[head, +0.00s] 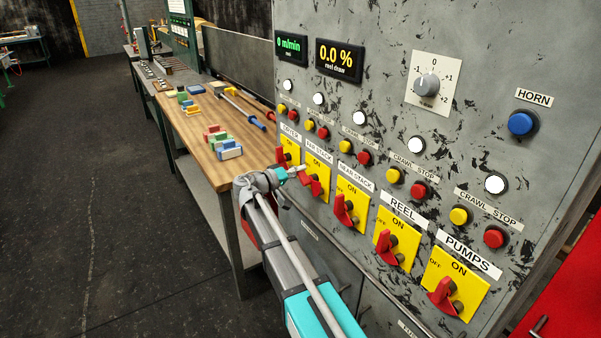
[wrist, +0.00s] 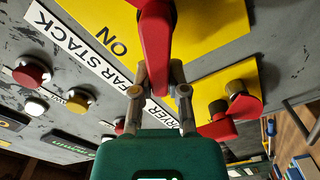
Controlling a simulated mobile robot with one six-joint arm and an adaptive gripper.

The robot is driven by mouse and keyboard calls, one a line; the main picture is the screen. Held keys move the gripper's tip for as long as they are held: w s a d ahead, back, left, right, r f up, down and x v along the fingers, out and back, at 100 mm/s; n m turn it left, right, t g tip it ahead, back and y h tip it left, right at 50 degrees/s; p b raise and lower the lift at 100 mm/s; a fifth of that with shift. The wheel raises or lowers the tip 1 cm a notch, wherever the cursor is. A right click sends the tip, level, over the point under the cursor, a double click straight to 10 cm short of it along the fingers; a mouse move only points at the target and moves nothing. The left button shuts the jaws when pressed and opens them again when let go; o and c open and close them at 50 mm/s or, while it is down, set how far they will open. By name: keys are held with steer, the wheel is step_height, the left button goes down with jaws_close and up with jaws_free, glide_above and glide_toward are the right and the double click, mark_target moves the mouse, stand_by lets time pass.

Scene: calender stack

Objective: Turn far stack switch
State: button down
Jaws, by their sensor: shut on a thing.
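The far stack switch is a red lever (head: 314,184) on a yellow plate (head: 319,163) marked ON, under the FAR STACK label on the grey panel. In the wrist view its red lever (wrist: 156,38) runs down from the top edge between my fingertips. My gripper (head: 297,170) reaches the panel from the left, and in the wrist view my gripper (wrist: 157,84) is shut on the lever. The lever's end is partly hidden by the fingers. The dryer switch (wrist: 218,128) lies close to the right of my fingers in the wrist view.
Near stack (head: 345,210), reel (head: 392,247) and pumps (head: 443,293) switches stand in a row to the right. Crawl and stop buttons sit above them. A wooden bench (head: 191,132) with coloured blocks is at left. The dark floor beyond is clear.

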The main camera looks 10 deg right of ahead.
steer(key=n, duration=0.1)
steer(key=f+n, duration=0.1)
steer(key=n+b, duration=0.1)
steer(key=shift+w+a+f+n, duration=0.1)
steer(key=shift+w+f+n, duration=0.15)
steer(key=shift+n, duration=0.15)
steer(key=shift+f+n+b, duration=0.2)
steer(key=shift+n+b, duration=0.05)
steer(key=shift+n, duration=0.4)
steer(key=shift+f+n+b, duration=0.2)
steer(key=shift+n+b, duration=0.05)
steer(key=shift+n, duration=0.4)
steer(key=c, duration=0.6)
jaws_free()
steer(key=shift+c, duration=0.2)
steer(key=shift+a, duration=0.1)
steer(key=v, duration=1.2)
